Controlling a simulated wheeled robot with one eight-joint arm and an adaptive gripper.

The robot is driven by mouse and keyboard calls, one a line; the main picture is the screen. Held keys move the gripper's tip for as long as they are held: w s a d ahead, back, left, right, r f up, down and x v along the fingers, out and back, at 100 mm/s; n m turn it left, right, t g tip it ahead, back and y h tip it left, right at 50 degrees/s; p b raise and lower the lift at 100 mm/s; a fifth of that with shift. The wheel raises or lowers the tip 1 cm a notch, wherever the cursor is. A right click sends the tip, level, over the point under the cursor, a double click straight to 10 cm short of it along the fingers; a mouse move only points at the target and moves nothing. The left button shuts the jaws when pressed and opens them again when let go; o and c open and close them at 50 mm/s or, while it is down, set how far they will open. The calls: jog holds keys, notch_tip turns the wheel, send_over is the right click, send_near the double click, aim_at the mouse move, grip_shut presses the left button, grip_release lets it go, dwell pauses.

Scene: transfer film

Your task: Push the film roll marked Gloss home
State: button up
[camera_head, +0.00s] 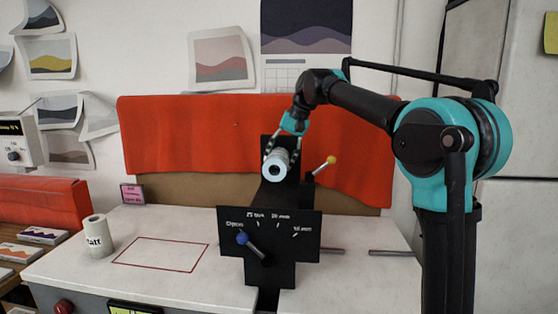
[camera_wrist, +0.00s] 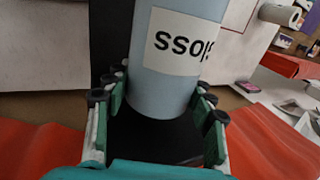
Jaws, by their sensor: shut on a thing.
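The film roll marked Gloss (camera_head: 276,164) is a pale blue-white cylinder with a hollow core, lying end-on to the head view at the black machine. In the wrist view the roll (camera_wrist: 170,75) shows its label upside down, partly cut off at the right. My gripper (camera_head: 279,150) reaches down from behind and has its fingers on both sides of the roll. In the wrist view the green-padded fingers of my gripper (camera_wrist: 158,108) flank the roll's near end. The black machine (camera_head: 268,222) has a dial plate with a blue-knobbed lever. What holds the roll's far end is hidden.
A second white roll (camera_head: 97,235), its label ending in "att", stands upright on the white table at left. A red-outlined rectangle (camera_head: 160,254) beside it is empty. A red cloth-covered panel (camera_head: 190,150) stands behind.

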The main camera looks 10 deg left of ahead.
jog(key=shift+w, duration=1.6)
jog(key=o, duration=1.6)
jog(key=shift+c, duration=0.2)
jog(key=v, duration=1.2)
jog(key=shift+a, duration=0.1)
